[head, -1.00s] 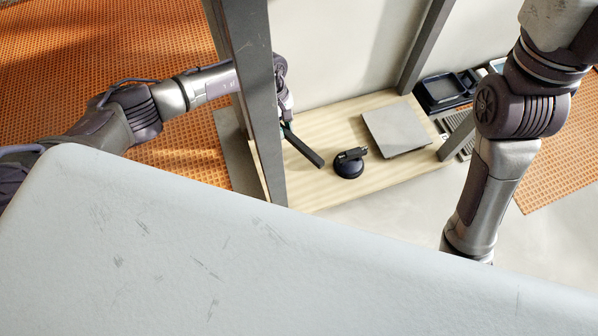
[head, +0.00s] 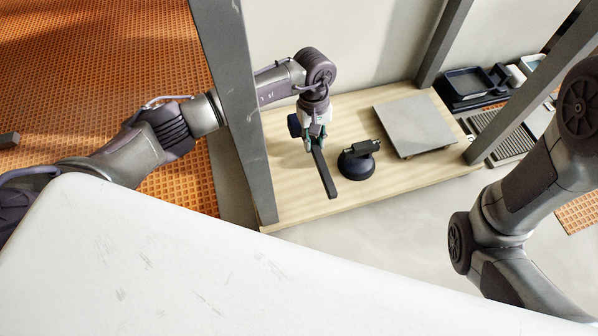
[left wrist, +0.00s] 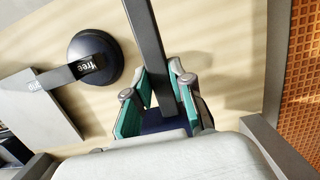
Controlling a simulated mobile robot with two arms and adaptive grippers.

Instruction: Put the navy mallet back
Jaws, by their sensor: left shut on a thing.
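The navy mallet shows in the head view as a dark handle (head: 326,176) pointing down the picture and a navy head (head: 294,125) beside the fingers. My left gripper (head: 315,142) is shut on it, close to the head, over the pale wooden board. In the left wrist view the handle (left wrist: 149,45) runs up between the green-padded fingers (left wrist: 158,102), and part of the navy head (left wrist: 165,122) shows below them. I cannot tell whether the mallet touches the board. My right gripper is out of view; only its arm shows at the right.
A black suction lifter (head: 356,163) with a round base stands right of the mallet. A grey tile (head: 416,125) lies farther right on the wooden board (head: 290,205). Grey posts (head: 235,110) rise at the board's corners. Dark trays (head: 468,82) stand beyond, at right.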

